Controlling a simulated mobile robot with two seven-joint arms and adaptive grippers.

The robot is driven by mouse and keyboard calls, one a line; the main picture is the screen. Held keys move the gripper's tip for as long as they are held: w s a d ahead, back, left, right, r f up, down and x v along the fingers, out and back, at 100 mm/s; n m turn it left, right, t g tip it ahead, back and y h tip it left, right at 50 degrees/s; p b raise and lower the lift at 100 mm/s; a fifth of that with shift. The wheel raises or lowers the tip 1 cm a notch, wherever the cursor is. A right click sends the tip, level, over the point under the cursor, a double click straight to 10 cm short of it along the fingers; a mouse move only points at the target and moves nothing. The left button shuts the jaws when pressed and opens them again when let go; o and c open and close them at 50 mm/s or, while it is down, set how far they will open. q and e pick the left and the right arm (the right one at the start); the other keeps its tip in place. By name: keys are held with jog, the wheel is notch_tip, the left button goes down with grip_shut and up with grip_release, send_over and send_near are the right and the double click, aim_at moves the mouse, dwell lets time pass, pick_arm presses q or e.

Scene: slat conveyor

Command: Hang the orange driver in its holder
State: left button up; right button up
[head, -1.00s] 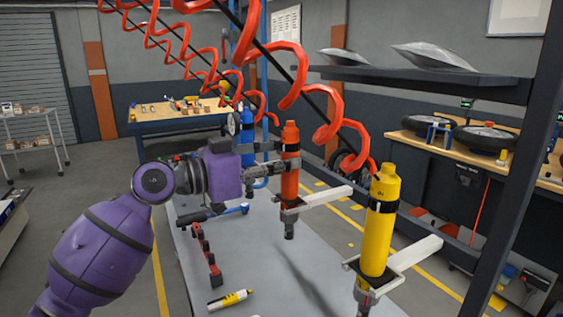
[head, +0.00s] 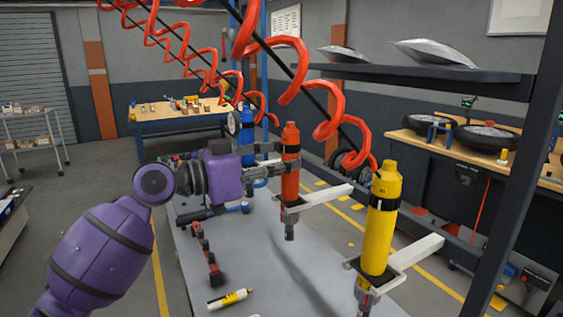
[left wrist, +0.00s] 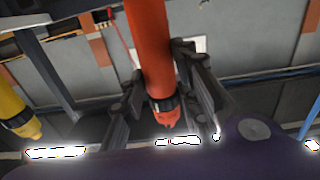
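The orange driver (head: 290,155) stands upright in the head view, with its lower body in the grey bracket of its holder (head: 328,196) and its dark nose hanging below. A red coiled hose hangs close above it. My left gripper (head: 282,160) is at the driver's upper body with one finger on either side. In the left wrist view the fingers (left wrist: 160,100) are spread, with a gap beside the orange driver (left wrist: 150,50), which appears upside down there. My right gripper is not in view.
A yellow driver (head: 380,225) hangs in the nearer holder, and a blue one (head: 247,130) is farther back. A red tool (head: 207,255) and a yellow-black marker-like item (head: 230,299) lie on the grey surface (head: 270,275) below. A dark post (head: 510,170) stands at right.

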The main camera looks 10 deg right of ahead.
pick_arm(q)
jog(key=o, duration=0.5)
jog(key=shift+r, duration=0.15)
jog(key=shift+o, duration=0.2)
jog(key=shift+f, duration=0.2)
jog(key=v, duration=1.2)
jog(key=shift+r, duration=0.15)
